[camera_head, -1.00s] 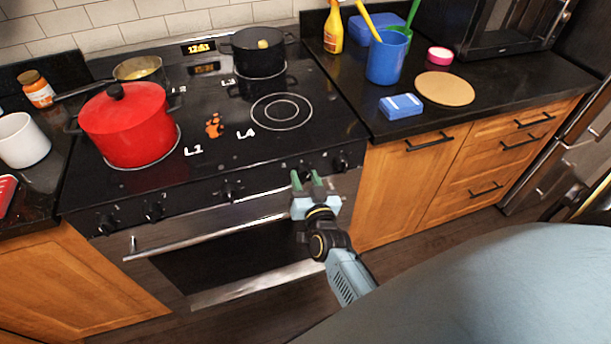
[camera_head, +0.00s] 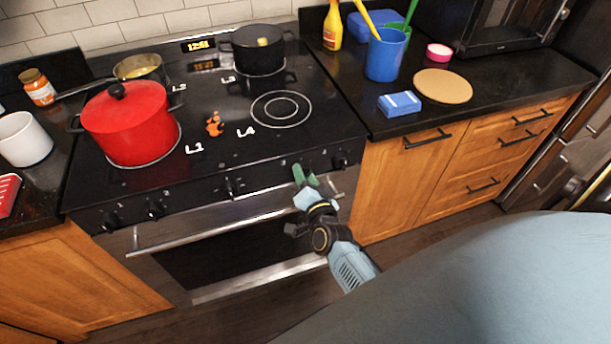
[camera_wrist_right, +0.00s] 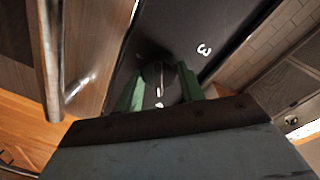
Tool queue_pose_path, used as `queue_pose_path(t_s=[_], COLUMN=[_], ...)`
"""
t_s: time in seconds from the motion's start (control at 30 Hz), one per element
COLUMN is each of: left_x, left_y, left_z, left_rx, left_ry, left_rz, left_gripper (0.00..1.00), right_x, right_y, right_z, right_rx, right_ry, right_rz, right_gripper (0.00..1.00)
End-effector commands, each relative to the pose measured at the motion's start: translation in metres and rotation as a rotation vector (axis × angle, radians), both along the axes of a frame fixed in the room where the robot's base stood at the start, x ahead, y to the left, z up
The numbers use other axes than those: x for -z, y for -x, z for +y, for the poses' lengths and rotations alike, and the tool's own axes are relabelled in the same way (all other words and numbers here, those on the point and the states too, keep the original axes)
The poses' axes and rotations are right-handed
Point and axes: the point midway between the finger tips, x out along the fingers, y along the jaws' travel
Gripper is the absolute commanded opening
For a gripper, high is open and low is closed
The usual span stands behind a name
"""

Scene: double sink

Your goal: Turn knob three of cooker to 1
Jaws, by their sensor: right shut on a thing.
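The cooker (camera_head: 200,185) has a black front panel with several knobs in a row. My right gripper (camera_head: 305,176), with green fingers, is at the panel's right part. In the right wrist view its fingers (camera_wrist_right: 160,92) are shut on a dark round knob (camera_wrist_right: 158,75), one on each side. A white "3" is printed on the panel beside this knob, and a pale line shows on the knob's face. In the head view the fingers mostly hide the knob. Another knob (camera_head: 340,162) is just to the right. My left gripper is not in view.
A red pot (camera_head: 130,125), a small pan (camera_head: 138,70) and a black pot (camera_head: 258,50) stand on the hob. The steel oven handle (camera_head: 210,228) runs below the knobs. A blue sponge (camera_head: 400,104) and blue cup (camera_head: 386,55) are on the right counter.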

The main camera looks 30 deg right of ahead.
Motion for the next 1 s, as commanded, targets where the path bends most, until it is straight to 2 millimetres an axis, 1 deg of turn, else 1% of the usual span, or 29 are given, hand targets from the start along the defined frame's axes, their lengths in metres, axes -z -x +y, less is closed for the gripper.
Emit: queue_pose_path(t_s=[0.4,0.43,0.57,0.87,1.0], left_x=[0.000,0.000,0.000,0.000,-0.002], left_y=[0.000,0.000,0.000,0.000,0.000], left_z=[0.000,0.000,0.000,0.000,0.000], left_rx=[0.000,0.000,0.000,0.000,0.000], left_ry=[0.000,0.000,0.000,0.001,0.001], left_rz=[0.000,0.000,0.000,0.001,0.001], left_gripper=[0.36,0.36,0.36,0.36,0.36], right_x=[0.000,0.000,0.000,0.000,0.000], right_y=[0.000,0.000,0.000,0.001,0.012], right_z=[0.000,0.000,0.000,0.000,0.003], right_rx=[0.001,0.001,0.000,0.000,0.000], right_ry=[-0.005,-0.005,-0.004,-0.004,-0.005], right_rz=[-0.002,-0.002,-0.001,-0.001,0.002], right_gripper=[0.16,0.42,0.59,0.60,0.60])
